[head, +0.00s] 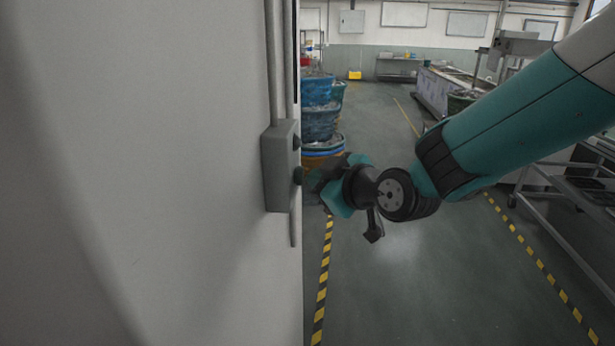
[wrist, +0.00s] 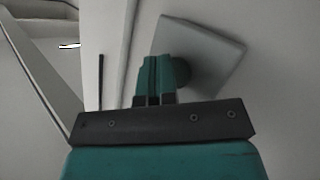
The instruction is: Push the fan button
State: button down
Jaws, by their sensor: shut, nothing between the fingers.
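A grey switch box (head: 277,167) is fixed on the white wall in the head view, with two dark round buttons on its right face. The upper button (head: 296,142) is clear of my gripper. The lower button (head: 298,176) is close to my gripper's tip. Nothing readable shows which button is for the fan. My gripper (head: 318,182) is shut and empty, just right of the box at the lower button's height. In the wrist view the shut fingers (wrist: 155,78) point at the box (wrist: 213,55) and partly cover one dark button (wrist: 182,71). Contact cannot be told.
A conduit (head: 281,60) runs up the wall from the box. Blue tubs (head: 319,122) are stacked beyond the wall edge. A metal rack (head: 570,195) stands at the right. The floor between the yellow-black stripes is open.

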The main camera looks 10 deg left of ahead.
jog(key=shift+a, duration=0.35)
jog(key=shift+d+b, duration=0.15)
jog(key=shift+b, duration=0.5)
jog(key=shift+d+r, duration=0.1)
jog(key=shift+d, duration=0.1)
jog(key=d+b, duration=0.3)
jog(key=d, duration=0.3)
jog(key=shift+s+b, duration=0.15)
jog(key=shift+b, duration=0.15)
